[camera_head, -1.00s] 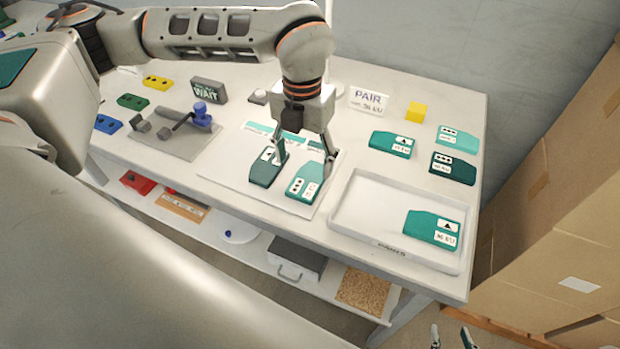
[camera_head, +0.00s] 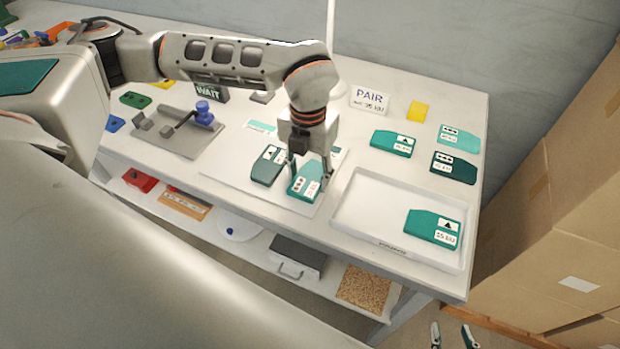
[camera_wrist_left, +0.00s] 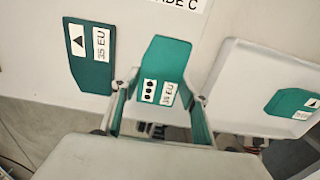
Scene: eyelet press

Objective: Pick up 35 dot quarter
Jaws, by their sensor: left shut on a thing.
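My left gripper (camera_head: 307,172) is shut on a teal shoe quarter (camera_head: 304,187) with a dot label and a 35 EU label. This quarter also shows between the fingers in the left wrist view (camera_wrist_left: 163,62). I cannot tell whether it is clear of the white mat (camera_head: 225,168). A darker teal quarter (camera_head: 265,170), marked with a triangle and 35 EU, lies on the mat just to its left, and shows at left in the wrist view (camera_wrist_left: 88,68). My right gripper (camera_head: 452,337) shows only its fingertips at the bottom edge, apart and empty.
A white tray (camera_head: 345,218) to the right holds a teal triangle quarter (camera_head: 420,222). Several other quarters lie behind it, near a yellow block (camera_head: 417,111) and a PAIR sign (camera_head: 369,98). The press (camera_head: 180,135) and WAIT sign (camera_head: 210,95) stand to the left.

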